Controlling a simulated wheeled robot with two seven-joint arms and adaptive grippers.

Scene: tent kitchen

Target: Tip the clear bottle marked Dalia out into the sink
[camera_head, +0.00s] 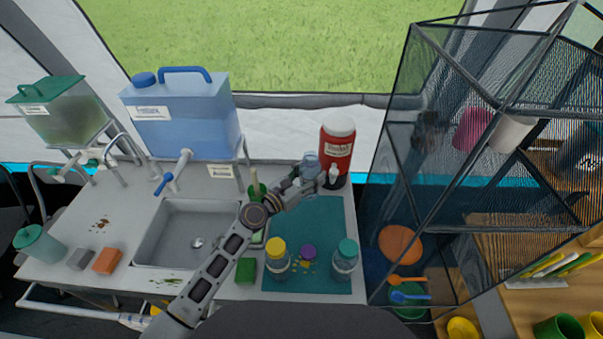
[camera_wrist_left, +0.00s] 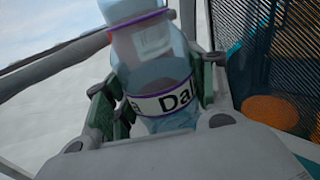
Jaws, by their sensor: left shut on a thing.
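The clear bottle marked Dalia (camera_wrist_left: 150,62) fills the middle of the left wrist view, with a purple-edged white label reading "Dal". In the head view the bottle (camera_head: 311,163) shows small and bluish, just left of a red dispenser. My left gripper (camera_head: 305,178) is shut on this bottle; its fingers show on both sides of it in the left wrist view (camera_wrist_left: 158,88). Whether the bottle touches the counter is unclear. My right gripper is not in view.
A blue water container (camera_head: 180,122) with a tap stands behind the sink. The red dispenser (camera_head: 337,150) stands close right of the bottle. A yellow-lidded jar (camera_head: 277,262) and a teal-lidded jar (camera_head: 345,262) stand on the teal mat (camera_head: 310,222). A mesh shelf (camera_head: 415,150) rises at right.

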